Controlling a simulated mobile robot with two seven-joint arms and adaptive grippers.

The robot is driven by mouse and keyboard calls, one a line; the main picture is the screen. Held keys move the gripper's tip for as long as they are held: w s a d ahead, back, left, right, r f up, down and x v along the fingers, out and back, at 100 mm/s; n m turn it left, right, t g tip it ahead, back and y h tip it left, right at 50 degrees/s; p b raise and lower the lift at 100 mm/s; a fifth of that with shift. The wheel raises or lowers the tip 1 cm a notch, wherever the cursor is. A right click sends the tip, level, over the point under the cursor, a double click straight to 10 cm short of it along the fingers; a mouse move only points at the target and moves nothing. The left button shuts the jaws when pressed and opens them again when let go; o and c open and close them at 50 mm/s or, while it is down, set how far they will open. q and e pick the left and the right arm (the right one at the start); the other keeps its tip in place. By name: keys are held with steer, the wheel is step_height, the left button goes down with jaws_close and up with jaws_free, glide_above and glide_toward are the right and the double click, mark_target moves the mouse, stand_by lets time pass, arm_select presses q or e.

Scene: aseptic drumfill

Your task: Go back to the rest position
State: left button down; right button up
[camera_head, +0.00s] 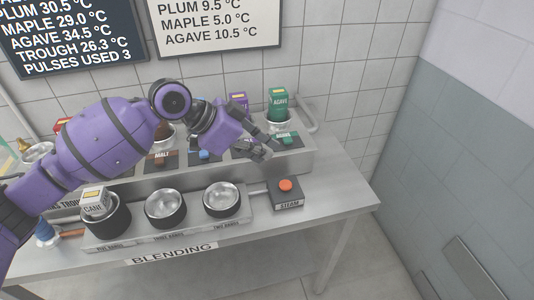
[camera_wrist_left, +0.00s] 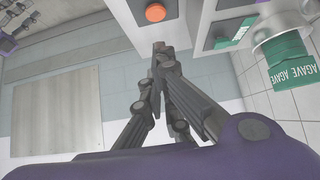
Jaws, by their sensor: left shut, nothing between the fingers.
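My left gripper (camera_head: 265,146) hangs over the raised back shelf in the head view, in front of the agave container. In the left wrist view my left gripper (camera_wrist_left: 160,48) is shut and its fingers hold nothing. My left arm comes in from the left and crosses above the bench, hiding part of the shelf and its labels.
The steel bench (camera_head: 335,200) carries a steam box with an orange button (camera_head: 286,185), several metal bowls and a cane container (camera_head: 95,200). The green agave container (camera_head: 279,103) stands on the back shelf. A tiled wall is behind; open floor lies right of the bench.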

arm_select(q)
steer(key=s+a+f+n+y, duration=0.3)
steer(key=s+f+n, duration=0.2)
steer(key=s+f, duration=1.65)
steer(key=s+a+f+n+g+y, duration=0.1)
steer(key=s+a+f+n+y, duration=0.3)
steer(key=s+a, duration=0.55)
steer(key=s+a+f+n+g+y, duration=0.15)
steer(key=s+a+n, duration=0.4)
steer(key=s, duration=0.75)
steer(key=w+d+f+t+p, duration=0.1)
steer(key=w+d+f+t, duration=0.2)
steer(key=w+f+t, duration=0.5)
steer(key=shift+w+d+f, duration=0.25)
steer(key=shift+w+f, duration=0.1)
steer(key=shift+w, duration=0.65)
arm_select(e)
steer(key=shift+w+a+r, duration=0.15)
steer(key=shift+w+r, duration=0.05)
steer(key=shift+r, duration=0.35)
arm_select(q)
steer(key=shift+m, duration=0.25)
arm_select(e)
steer(key=shift+w+a+r, duration=0.1)
steer(key=shift+w+a, duration=0.05)
steer(key=shift+w, duration=0.1)
steer(key=shift+w+r, duration=0.1)
steer(key=shift+w, duration=0.2)
